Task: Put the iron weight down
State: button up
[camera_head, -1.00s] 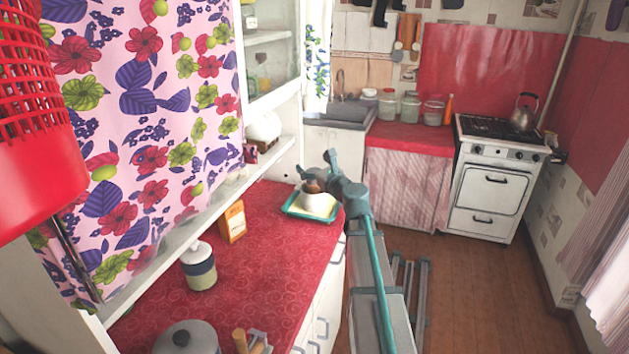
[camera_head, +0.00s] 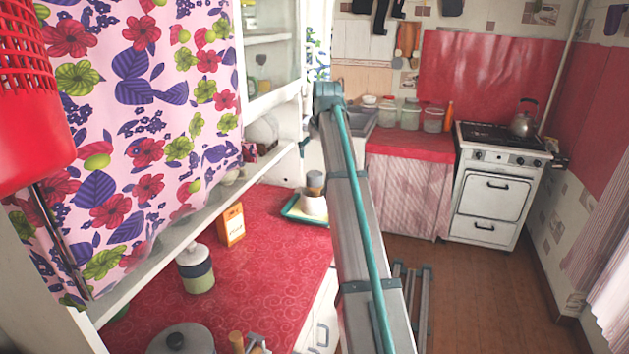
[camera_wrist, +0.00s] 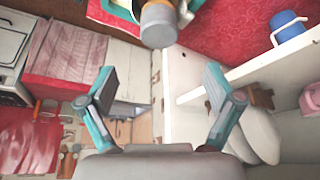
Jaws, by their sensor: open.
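A small cylinder with a grey top and brownish side, which looks like the iron weight (camera_head: 314,180), stands upright on a white object (camera_head: 313,205). The white object is on a teal-edged tray (camera_head: 291,209) at the far end of the red counter. In the wrist view, the grey cylinder (camera_wrist: 158,24) shows at the top edge, partly cut off, beyond my fingertips. My gripper (camera_wrist: 160,82) is open, with nothing between its fingers, and apart from the cylinder. In the head view my arm hides the gripper.
On the red counter (camera_head: 265,270) stand an orange box (camera_head: 231,225), a lidded jar (camera_head: 195,270) and a grey lidded pot (camera_head: 180,340). A white shelf unit (camera_head: 270,165) borders the counter on the left. A stove (camera_head: 495,185) stands at the back right.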

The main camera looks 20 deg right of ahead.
aim_at(314, 173)
jog(key=p+x, duration=0.1)
jog(key=x, duration=0.4)
jog(key=shift+w+f, duration=0.15)
jog(key=shift+f, duration=0.2)
jog(key=shift+p+x, duration=1.1)
jog(key=shift+x, duration=1.5)
jog(key=c, duration=1.7)
grip_shut()
jog(key=shift+r, duration=0.1)
